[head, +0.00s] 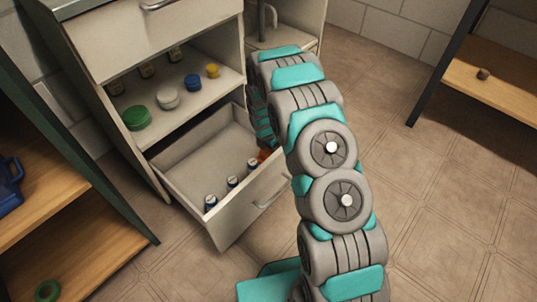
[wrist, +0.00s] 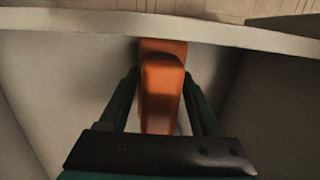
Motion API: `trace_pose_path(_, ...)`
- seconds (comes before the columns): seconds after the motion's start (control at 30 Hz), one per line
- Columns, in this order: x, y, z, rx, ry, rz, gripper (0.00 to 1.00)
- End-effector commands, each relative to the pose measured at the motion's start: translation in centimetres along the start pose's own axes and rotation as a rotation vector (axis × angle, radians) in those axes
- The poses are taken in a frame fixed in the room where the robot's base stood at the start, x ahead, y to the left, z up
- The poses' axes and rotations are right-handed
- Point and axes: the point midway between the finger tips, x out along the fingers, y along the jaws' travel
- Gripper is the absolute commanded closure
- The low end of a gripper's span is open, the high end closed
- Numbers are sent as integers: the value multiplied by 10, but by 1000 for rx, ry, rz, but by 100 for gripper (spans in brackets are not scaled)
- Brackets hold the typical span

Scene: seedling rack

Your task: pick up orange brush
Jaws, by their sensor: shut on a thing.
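The orange brush (wrist: 162,88) stands between the two fingers of my gripper (wrist: 160,100) in the wrist view. My gripper is shut on it. Pale drawer walls surround the brush in that view, and its lower part is hidden by the gripper. In the head view a small bit of the orange brush (head: 264,155) shows at the right end of the open drawer (head: 209,153), beside my arm. My arm hides most of the brush and the gripper there.
Several small dark cans with light tops, one of them a can (head: 210,202), stand along the drawer's front. Above, a shelf holds a green lid (head: 136,118), a white one, a blue one and a yellow one. A dark-framed shelf (head: 480,85) stands right; floor between is clear.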

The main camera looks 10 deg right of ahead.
Motion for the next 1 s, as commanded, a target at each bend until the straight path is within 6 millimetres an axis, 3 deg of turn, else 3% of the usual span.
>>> trace_pose_path(0.07,0,0,0,0,0,0,63)
trace_pose_path(0.4,0,0,0,0,0,-1,100)
trace_pose_path(0.77,-4,0,0,0,0,0,100)
trace_pose_path(1.0,-30,0,3,-1,1,-1,100)
